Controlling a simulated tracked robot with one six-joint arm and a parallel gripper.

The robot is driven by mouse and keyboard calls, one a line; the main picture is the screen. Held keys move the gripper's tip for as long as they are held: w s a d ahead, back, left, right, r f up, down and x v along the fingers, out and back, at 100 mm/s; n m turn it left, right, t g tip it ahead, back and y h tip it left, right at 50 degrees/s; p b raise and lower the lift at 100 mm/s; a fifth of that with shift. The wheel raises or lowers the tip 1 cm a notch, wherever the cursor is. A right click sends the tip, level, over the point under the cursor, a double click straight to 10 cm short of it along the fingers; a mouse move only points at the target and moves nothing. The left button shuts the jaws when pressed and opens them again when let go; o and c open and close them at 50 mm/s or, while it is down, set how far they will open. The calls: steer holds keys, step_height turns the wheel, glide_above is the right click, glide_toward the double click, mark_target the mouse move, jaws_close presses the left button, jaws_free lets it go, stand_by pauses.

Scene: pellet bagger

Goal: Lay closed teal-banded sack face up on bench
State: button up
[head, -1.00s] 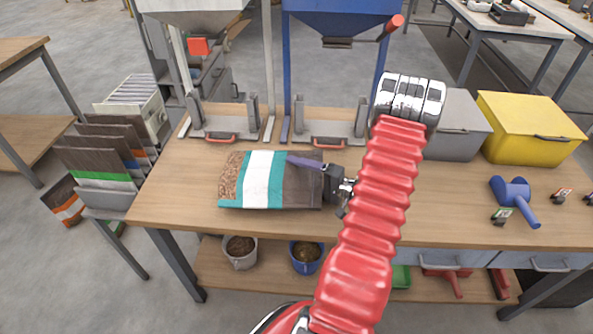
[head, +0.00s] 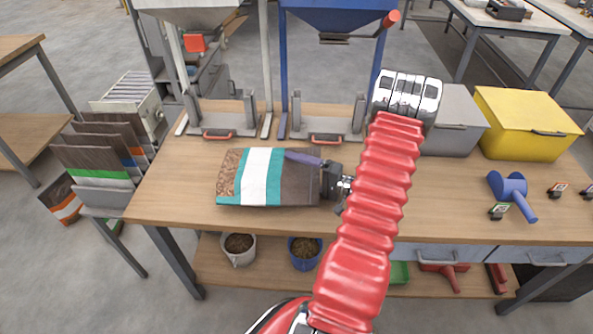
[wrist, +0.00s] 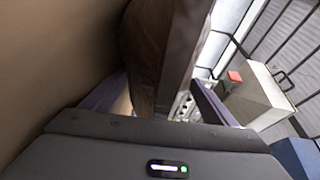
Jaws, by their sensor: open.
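The teal-banded sack (head: 262,178) lies flat on the wooden bench (head: 420,205), left of the middle. It has a brown pellet patch at its left end, a teal and white band, and a dark brown right part. My gripper (head: 308,161) is at the sack's right end, with one purple finger over its upper face. The gripper is open. In the wrist view the brown edge of the sack (wrist: 165,55) stands between the two spread fingers. The lower finger is hidden in the head view. I cannot tell whether the sack's mouth is closed.
Two hoppers, one grey (head: 195,8) and one blue (head: 335,15), stand behind the sack with clamp stations below. A grey bin (head: 455,125), a yellow bin (head: 528,122) and a blue scoop (head: 512,192) are at right. A rack of sacks (head: 95,165) stands left.

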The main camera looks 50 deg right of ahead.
steer(key=shift+s+f, duration=0.15)
steer(key=shift+f, duration=0.2)
steer(key=v, duration=1.2)
steer(key=shift+s+d+r, duration=0.1)
steer(key=shift+s+r, duration=0.05)
steer(key=shift+r, duration=0.05)
steer(key=shift+s+d+r, duration=0.1)
steer(key=shift+s, duration=0.45)
steer(key=shift+s, duration=0.1)
